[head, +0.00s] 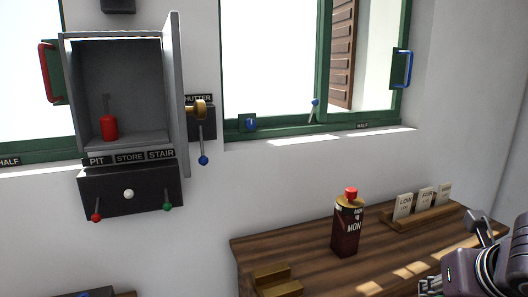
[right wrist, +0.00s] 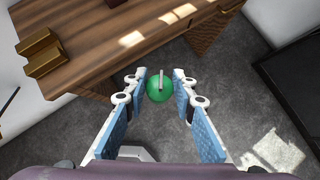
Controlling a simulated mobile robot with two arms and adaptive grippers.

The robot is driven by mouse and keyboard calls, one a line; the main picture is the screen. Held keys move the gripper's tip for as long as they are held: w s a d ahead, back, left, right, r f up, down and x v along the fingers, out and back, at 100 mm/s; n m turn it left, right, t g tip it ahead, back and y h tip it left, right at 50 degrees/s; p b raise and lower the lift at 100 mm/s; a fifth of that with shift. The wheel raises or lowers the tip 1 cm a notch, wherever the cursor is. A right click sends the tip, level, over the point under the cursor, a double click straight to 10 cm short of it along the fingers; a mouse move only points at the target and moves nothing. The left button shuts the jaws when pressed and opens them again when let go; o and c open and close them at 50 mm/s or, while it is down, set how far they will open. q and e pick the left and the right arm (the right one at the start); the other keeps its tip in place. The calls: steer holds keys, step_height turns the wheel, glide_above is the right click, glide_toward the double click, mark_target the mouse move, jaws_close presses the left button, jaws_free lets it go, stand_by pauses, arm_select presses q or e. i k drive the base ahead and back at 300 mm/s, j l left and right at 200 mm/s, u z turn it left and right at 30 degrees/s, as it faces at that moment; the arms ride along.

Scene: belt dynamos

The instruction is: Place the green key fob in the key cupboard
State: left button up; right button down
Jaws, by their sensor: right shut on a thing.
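The green key fob (right wrist: 158,92) is a round green piece with a thin pale stem, seen in the right wrist view between my right gripper's fingertips (right wrist: 159,85). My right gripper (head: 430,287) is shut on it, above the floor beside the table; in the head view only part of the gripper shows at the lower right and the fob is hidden. The grey key cupboard (head: 172,100) is on the wall at the upper left, its door swung open. A red fob (head: 109,128) stands inside at the left, above the PIT label. My left gripper is not in view.
A wooden table (head: 310,268) below the window holds a dark red bottle (head: 347,228), a card rack (head: 425,216) and a brass-coloured block (head: 275,280). A lever (head: 202,140) sticks out right of the cupboard door. A black panel (head: 130,187) with coloured knobs hangs below.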

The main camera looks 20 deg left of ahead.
mark_target(130, 138)
steer(key=j+u, duration=0.35)
steer(key=j, duration=1.1)
steer(key=k+j, duration=0.05)
